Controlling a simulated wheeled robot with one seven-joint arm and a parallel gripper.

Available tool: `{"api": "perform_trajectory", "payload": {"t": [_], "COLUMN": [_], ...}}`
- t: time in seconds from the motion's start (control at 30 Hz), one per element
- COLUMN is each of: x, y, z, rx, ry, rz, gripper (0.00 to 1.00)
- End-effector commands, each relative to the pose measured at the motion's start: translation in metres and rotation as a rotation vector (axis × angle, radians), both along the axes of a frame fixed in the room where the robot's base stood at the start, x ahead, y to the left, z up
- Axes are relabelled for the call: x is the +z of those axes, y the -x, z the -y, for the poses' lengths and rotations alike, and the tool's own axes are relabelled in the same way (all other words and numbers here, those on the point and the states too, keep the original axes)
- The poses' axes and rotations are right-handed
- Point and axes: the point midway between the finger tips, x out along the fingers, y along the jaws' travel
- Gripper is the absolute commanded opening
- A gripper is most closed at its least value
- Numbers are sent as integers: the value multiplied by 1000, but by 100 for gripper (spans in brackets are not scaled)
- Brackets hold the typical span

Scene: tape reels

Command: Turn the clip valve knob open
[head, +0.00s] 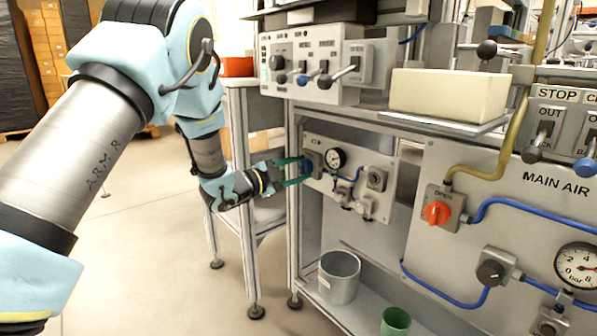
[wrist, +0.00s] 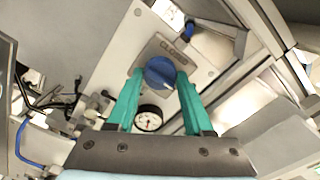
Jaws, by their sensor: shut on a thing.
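The clip valve knob (wrist: 160,73) is a round blue knob on a grey square plate, in the middle of the wrist view. Lettering that seems to read CLOSED shows on the plate beside it. In the head view the knob (head: 307,166) is small and partly covered, at the left of the CLIP panel (head: 325,185). My gripper (wrist: 160,76) has its two green fingers on either side of the knob, shut on it. In the head view my gripper (head: 303,168) reaches the panel from the left. The exact contact is partly hidden by the fingers.
A pressure gauge (head: 335,158) sits right of the knob. A switch box (head: 316,65) overhangs above. A metal cup (head: 339,277) and a green cup (head: 396,321) stand below. An orange knob (head: 437,213) is on the main air panel. Open floor lies left.

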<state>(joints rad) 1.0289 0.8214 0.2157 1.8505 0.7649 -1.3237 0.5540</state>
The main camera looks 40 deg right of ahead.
Motion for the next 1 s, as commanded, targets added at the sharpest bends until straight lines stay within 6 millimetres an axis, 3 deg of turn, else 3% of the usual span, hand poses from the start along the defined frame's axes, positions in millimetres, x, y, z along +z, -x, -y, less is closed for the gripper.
{"api": "perform_trajectory", "payload": {"t": [0.23,0.27,0.5,0.8,1.0], "x": [-1,-1,0,0,1], "y": [0,0,0,-1,-3], "z": [0,0,0,-3,-30], "rx": [0,0,0,1,4], "ry": [-2,-2,-1,-1,-1], "rz": [-1,-1,-1,-1,-2], "gripper": [0,55,82,82,82]}}
